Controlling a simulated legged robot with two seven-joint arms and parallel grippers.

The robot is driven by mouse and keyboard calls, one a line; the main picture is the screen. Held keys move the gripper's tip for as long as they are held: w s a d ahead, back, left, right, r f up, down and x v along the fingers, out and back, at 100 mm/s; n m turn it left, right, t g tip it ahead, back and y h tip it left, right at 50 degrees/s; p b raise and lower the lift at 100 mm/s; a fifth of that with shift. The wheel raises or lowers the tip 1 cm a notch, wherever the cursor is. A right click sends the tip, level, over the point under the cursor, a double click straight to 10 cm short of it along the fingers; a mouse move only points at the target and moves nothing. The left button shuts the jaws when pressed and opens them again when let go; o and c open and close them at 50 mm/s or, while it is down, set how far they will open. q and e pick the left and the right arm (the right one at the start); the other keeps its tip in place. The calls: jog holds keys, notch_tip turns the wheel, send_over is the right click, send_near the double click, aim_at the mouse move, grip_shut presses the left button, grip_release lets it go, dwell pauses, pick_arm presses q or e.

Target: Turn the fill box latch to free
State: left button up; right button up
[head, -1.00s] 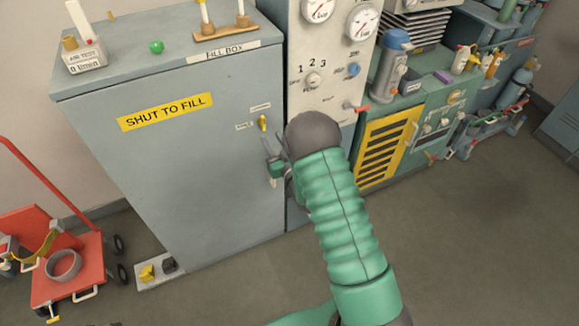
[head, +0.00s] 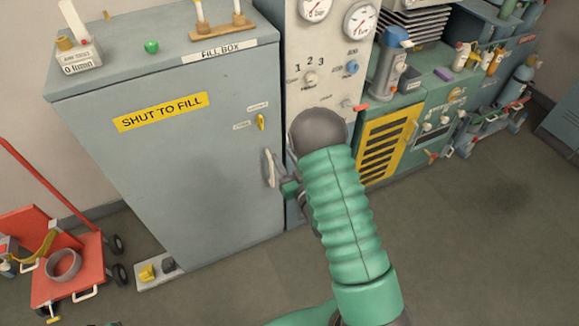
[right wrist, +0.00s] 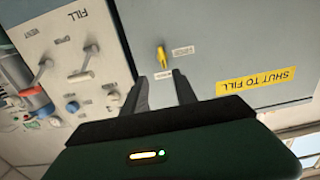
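The fill box (head: 190,150) is a large grey cabinet with a yellow "SHUT TO FILL" sign on its front. Its small yellow latch (head: 261,122) sits near the right edge of the front, standing roughly upright, with two small labels I cannot read. In the right wrist view the latch (right wrist: 162,57) lies just beyond the fingertips, apart from them. My right gripper (right wrist: 160,78) is open and empty, fingers toward the cabinet front. In the head view the right gripper (head: 290,188) is partly hidden by my arm, below and right of the latch. My left gripper is not in view.
A pale door handle (head: 269,168) stands out below the latch, close to the right gripper. The gauge panel (head: 325,85) with knobs adjoins the box on the right. A red trolley (head: 70,265) stands at the left. The floor in front is clear.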

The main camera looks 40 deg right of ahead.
jog(key=v, duration=0.3)
jog(key=shift+s+a, duration=0.15)
jog(key=shift+s, duration=0.05)
jog(key=shift+f+b, duration=0.1)
jog(key=shift+b, duration=0.25)
